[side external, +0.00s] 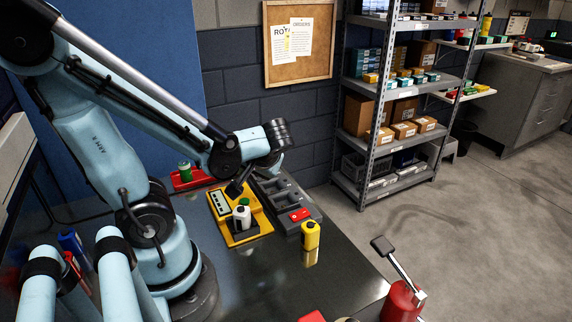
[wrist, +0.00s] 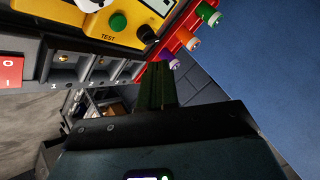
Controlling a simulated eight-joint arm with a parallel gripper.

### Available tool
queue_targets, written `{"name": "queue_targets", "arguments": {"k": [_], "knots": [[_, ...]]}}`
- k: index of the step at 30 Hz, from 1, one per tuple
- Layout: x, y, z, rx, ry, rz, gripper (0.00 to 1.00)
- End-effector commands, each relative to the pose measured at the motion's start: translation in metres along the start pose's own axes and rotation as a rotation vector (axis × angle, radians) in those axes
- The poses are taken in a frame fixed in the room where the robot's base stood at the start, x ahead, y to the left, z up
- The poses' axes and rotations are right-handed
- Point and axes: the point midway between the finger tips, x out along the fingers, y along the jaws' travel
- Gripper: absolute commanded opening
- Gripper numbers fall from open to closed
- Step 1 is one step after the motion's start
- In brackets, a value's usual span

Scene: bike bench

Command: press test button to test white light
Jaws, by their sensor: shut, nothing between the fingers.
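The yellow tester (side external: 252,232) sits on the bench, and its edge also shows in the wrist view (wrist: 165,8). Its green button (wrist: 118,22) is beside the printed word TEST, with a black round part to its right. The white light (side external: 242,217) stands in the tester; only a piece of white shows at the wrist view's top edge. Exact height is unclear.
A grey slotted rack (wrist: 42,72) adjoins the tester and holds a red piece (side external: 299,214). A yellow light (side external: 310,236) stands in front. A red tray (wrist: 180,38) holds green, orange and purple-ended lights. The dark bench front is mostly clear.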

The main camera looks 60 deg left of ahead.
Motion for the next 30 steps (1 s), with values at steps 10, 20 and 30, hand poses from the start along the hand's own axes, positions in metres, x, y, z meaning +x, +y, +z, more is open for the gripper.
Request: {"name": "queue_targets", "arguments": {"k": [10,20,30], "knots": [[0.000,0.000,-0.001,0.009,-0.008,0.002,0.00],[0.001,-0.006,-0.005,0.270,-0.215,0.122,0.00],[-0.016,-0.023,-0.020,0.618,-0.360,0.465,0.00]]}}
